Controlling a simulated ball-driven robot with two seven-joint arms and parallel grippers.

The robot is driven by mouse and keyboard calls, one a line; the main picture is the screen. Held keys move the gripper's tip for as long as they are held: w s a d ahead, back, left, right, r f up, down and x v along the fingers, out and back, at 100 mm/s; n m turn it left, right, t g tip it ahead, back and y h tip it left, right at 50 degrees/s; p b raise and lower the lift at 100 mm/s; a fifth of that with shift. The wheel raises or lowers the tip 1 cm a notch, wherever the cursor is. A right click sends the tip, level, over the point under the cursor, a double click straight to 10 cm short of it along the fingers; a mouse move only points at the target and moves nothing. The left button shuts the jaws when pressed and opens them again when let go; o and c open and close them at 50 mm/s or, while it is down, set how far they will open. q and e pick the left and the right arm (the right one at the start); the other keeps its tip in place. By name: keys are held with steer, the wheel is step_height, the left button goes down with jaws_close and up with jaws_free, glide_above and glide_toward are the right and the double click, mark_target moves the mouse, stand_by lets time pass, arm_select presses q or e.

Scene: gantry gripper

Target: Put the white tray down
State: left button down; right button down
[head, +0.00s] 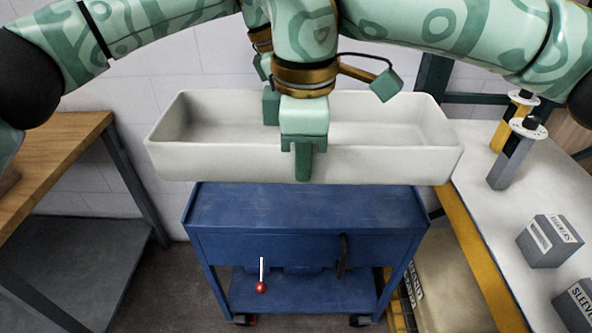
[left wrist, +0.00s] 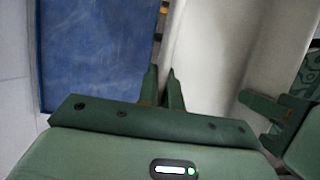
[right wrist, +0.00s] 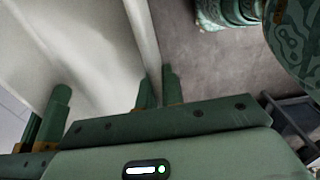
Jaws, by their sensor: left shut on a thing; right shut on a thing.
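The white tray (head: 215,162) is a long, open, empty trough. It hangs level between my grippers, clear of the blue cart (head: 300,207), whose top shows below it in the head view. My right gripper (head: 303,160) is shut on the near long wall, about midway along. My left gripper (head: 270,108) is shut on the far long wall and is partly hidden behind the right one. In the left wrist view, the fingers (left wrist: 162,90) pinch the tray wall, with the cart top (left wrist: 95,50) beyond it. In the right wrist view, the fingers (right wrist: 157,92) pinch the other wall, with floor beyond.
The cart top is bare, and a red-knobbed lever (head: 261,287) is at its front. A wooden bench (head: 55,150) stands left. A white-topped bench (head: 475,185) on the right carries two posts (head: 512,155) and labelled boxes (head: 550,241), close to the tray's right end.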

arm_select(q)
steer(key=shift+a, duration=0.45)
arm_select(e)
steer(key=shift+a, duration=0.35)
arm_select(q)
steer(key=shift+r, duration=0.1)
steer(key=shift+d, duration=0.1)
arm_select(e)
steer(key=shift+d, duration=0.1)
